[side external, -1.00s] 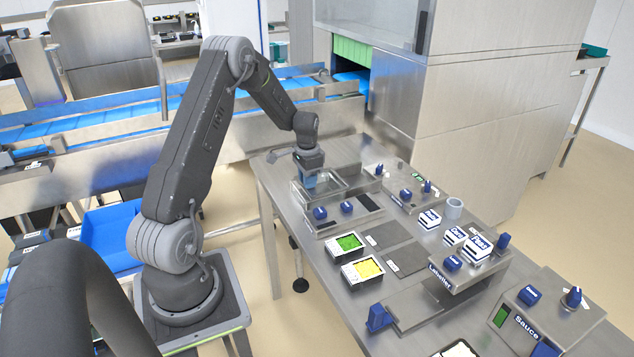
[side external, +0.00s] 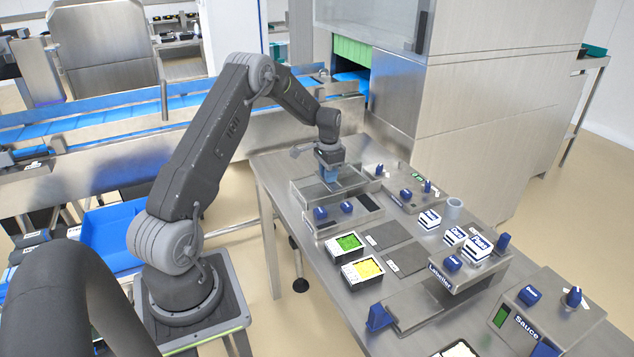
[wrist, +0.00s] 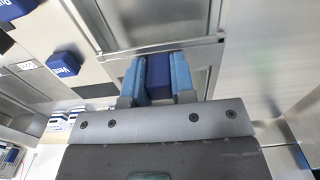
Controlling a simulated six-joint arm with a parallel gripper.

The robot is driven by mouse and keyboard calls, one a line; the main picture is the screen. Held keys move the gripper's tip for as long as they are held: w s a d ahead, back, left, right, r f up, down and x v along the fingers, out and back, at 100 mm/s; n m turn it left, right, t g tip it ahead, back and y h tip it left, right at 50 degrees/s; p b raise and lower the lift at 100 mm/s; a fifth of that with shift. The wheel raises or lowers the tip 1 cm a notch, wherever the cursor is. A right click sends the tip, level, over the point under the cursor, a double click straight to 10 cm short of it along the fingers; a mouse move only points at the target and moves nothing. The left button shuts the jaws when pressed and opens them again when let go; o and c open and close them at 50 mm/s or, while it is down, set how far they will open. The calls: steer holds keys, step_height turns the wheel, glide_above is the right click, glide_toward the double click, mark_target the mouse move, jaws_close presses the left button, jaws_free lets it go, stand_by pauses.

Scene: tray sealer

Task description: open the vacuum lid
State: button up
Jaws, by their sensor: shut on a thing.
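The vacuum sealer (side external: 345,224) is a low steel box with blue knobs on its front, standing at the far left end of the steel table. Its lid (wrist: 140,25) is a framed grey panel that fills the upper middle of the wrist view. My gripper (side external: 328,176) is over the sealer's lid area, pointing down. In the wrist view my gripper (wrist: 158,82) has its blue fingers closed on both sides of a dark blue handle (wrist: 158,72) at the lid's edge bar. I cannot tell the lid's angle exactly.
A blue knob (wrist: 63,64) is left of my fingers in the wrist view. Trays of green (side external: 347,244) and yellow (side external: 368,270) pieces lie in front of the sealer. The labeller (side external: 440,279) and sauce unit (side external: 527,322) are nearer. A conveyor (side external: 110,118) runs behind.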

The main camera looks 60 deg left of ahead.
mark_target(341, 176)
steer(key=shift+w, duration=2.3)
steer(key=o, duration=0.8)
steer(key=shift+c, duration=0.2)
steer(key=shift+r, duration=0.15)
steer(key=shift+r, duration=3.35)
